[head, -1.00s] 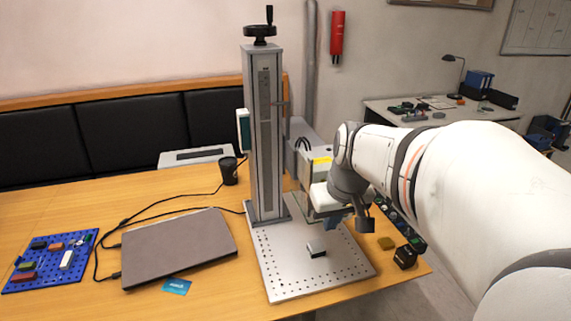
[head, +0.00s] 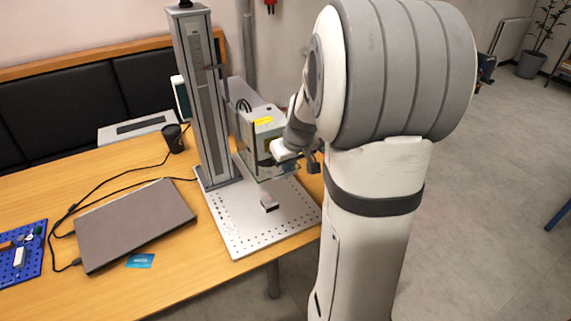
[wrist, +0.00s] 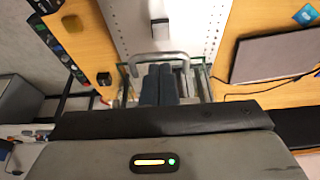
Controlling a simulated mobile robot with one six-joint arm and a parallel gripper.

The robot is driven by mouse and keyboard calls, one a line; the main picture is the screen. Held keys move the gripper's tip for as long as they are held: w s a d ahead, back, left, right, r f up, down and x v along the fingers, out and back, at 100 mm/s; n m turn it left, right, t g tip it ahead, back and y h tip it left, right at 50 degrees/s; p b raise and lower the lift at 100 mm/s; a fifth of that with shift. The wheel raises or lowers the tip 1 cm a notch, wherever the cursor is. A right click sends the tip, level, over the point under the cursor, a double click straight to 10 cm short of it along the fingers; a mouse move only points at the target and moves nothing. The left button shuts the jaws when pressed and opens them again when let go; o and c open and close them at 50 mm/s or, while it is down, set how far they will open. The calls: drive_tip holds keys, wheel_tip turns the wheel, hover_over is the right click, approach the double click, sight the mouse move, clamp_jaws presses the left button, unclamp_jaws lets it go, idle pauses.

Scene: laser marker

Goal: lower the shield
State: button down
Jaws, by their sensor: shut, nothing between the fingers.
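The clear shield (head: 248,143), with greenish glass edges, surrounds the laser head (head: 270,133), which carries a yellow label. Its lower edge is above the perforated base plate (head: 238,232), leaving a gap. In the wrist view the shield's grey bar handle (wrist: 157,56) crosses just ahead of my gripper (wrist: 159,72). The two dark fingers are shut together with nothing between them, close to the handle; I cannot tell if they touch it. In the head view my gripper is beside the shield's right side, its fingertips hidden.
A small block (head: 269,204) lies on the base plate under the head. The column (head: 203,95) stands behind left. A laptop (head: 133,222), black cup (head: 173,138) and blue pegboard (head: 30,258) are on the table. A dark control panel (wrist: 58,50) shows in the wrist view.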

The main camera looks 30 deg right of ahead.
drive_tip(key=shift+x, duration=0.8)
drive_tip(key=shift+s+f, duration=0.15)
drive_tip(key=shift+s, duration=0.05)
wheel_tip(320, 180, down, 18)
drive_tip(key=b, duration=1.7)
drive_tip(key=shift+b, duration=0.35)
drive_tip(key=shift+s+f, duration=0.1)
drive_tip(key=shift+s, duration=0.05)
drive_tip(key=w+p+v, duration=0.1)
drive_tip(key=p+v, duration=0.2)
drive_tip(key=v, duration=1.1)
drive_tip(key=shift+r, duration=0.35)
